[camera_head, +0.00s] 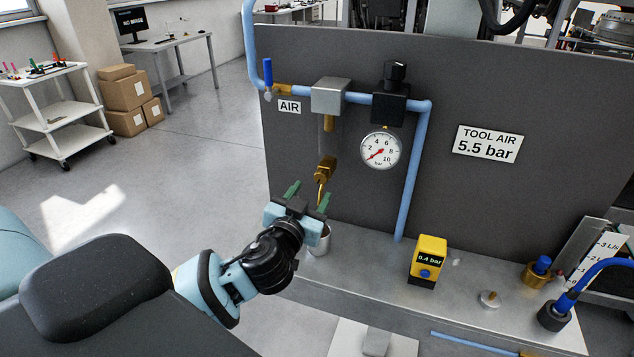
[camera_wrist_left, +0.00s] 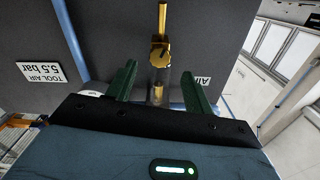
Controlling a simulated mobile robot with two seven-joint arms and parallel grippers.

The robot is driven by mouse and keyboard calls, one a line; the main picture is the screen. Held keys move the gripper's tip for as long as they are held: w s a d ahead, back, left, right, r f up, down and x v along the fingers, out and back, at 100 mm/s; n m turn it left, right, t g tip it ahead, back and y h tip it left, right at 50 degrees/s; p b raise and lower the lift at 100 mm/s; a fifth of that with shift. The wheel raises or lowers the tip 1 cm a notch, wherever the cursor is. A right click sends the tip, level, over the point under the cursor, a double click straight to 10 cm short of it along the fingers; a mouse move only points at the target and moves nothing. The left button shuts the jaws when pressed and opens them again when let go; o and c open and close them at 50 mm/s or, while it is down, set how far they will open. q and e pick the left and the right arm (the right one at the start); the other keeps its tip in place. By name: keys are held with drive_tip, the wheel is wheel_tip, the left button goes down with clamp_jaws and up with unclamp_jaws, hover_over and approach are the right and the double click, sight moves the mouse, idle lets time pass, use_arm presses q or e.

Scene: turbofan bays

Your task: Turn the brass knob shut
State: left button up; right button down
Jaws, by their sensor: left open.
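The brass knob (camera_head: 325,168) is at the bottom of a clear bowl under the grey metal block (camera_head: 330,97) on the dark panel. A thin gold-coloured line runs down from it; I cannot tell if it is a spout or liquid. My left gripper (camera_head: 309,195) is open and empty, just below and in front of the knob. In the left wrist view, which is upside down, the knob (camera_wrist_left: 160,54) appears between and beyond the two green fingers (camera_wrist_left: 158,74). No contact is visible. My right gripper is not in view.
A metal cup (camera_head: 320,241) stands below the knob, partly behind my gripper. A pressure gauge (camera_head: 381,149) and blue pipe (camera_head: 413,175) are right of the knob. A blue-handled valve (camera_head: 267,73) is upper left. A yellow meter (camera_head: 428,259) stands on the metal shelf.

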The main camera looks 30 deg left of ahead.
sight(320, 179)
use_arm(q)
drive_tip(key=shift+x, duration=2.65)
drive_tip(key=c, duration=1)
